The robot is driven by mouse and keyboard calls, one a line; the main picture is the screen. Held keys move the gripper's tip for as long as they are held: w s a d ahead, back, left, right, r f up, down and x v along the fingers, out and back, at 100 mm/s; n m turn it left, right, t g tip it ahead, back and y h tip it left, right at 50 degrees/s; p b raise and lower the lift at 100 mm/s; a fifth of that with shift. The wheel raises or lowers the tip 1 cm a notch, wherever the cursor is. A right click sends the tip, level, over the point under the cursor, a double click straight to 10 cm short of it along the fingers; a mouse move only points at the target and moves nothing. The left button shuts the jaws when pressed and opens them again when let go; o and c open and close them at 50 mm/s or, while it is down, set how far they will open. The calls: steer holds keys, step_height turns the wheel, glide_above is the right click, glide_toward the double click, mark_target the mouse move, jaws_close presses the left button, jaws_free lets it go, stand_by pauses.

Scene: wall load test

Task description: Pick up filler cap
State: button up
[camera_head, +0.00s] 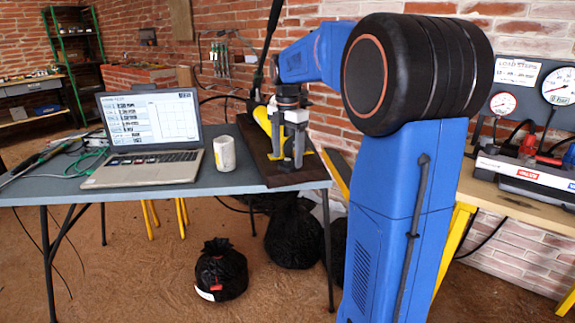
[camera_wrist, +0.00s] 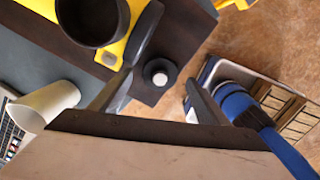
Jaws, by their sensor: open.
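The small round filler cap (camera_wrist: 160,72), black with a pale top, stands on a dark board (camera_wrist: 185,25) in the wrist view, near the board's corner. My gripper (camera_wrist: 170,68) is open, and the cap shows between its two fingers with no visible contact. The head view shows my gripper (camera_head: 287,161) pointing down over the dark board (camera_head: 300,176) at the table's right end. I cannot make out the cap there. A yellow tool body with a black cylinder (camera_wrist: 90,18) is beside the cap in the wrist view.
A white cup (camera_head: 224,153) and an open laptop (camera_head: 150,130) stand left of the board. The yellow tool body (camera_head: 262,120) and its upright black lever are close behind my gripper. A bench with gauges (camera_head: 520,195) is at right. Black bags (camera_head: 221,270) lie on the floor.

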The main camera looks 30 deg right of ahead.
steer(key=shift+f, duration=1)
steer(key=c, duration=1.1)
